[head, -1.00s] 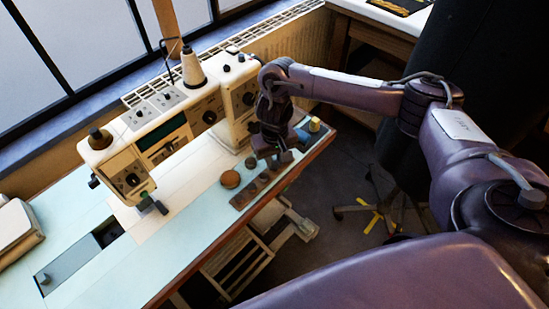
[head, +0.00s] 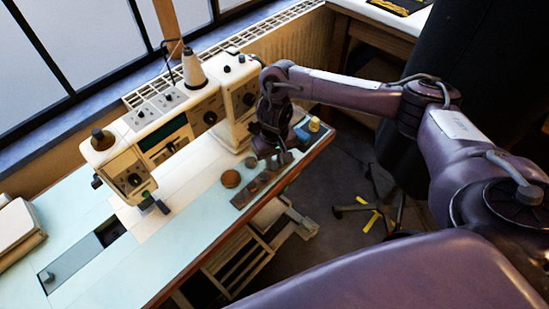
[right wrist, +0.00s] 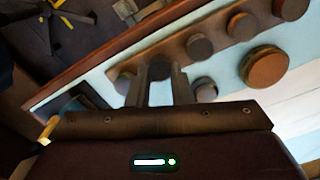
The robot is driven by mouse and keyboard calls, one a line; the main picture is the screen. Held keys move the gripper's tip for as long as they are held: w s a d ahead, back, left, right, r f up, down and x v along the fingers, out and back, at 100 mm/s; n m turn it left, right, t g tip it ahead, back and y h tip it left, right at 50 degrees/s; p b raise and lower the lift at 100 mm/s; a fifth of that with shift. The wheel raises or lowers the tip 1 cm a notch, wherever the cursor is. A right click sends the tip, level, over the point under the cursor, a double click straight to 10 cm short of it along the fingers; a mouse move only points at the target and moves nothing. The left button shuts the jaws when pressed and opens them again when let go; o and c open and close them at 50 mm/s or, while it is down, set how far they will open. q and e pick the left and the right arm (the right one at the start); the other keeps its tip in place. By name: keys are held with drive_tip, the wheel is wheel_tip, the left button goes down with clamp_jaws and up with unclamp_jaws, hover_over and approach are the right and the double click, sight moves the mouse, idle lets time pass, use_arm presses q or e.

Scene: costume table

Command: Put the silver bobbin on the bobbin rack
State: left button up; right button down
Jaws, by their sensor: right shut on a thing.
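My right gripper (head: 277,163) is over the far end of the bobbin rack (head: 242,199), at the table's front edge. In the right wrist view my gripper (right wrist: 160,80) is shut on the silver bobbin (right wrist: 158,70), which looks dark grey between the fingertips. The rack (right wrist: 222,37) is a brown strip with several round grey bobbins on it. The held bobbin is in line with the row, between its neighbours; I cannot tell whether it touches the rack. In the head view the gripper hides it. My left gripper is not in view.
A round brown item (head: 231,179) and a small grey round piece (head: 250,162) stand on the table beside the rack. A cream sewing machine (head: 160,135) stands behind. A yellow spool (head: 314,124) and a blue item (head: 302,134) are beyond the gripper.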

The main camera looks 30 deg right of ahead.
drive_tip(key=c, duration=1.2)
unclamp_jaws()
drive_tip(key=shift+r, duration=0.15)
wheel_tip(320, 180, up, 8)
drive_tip(key=p, duration=0.2)
drive_tip(key=shift+f+p, duration=0.25)
drive_tip(key=shift+p, duration=0.15)
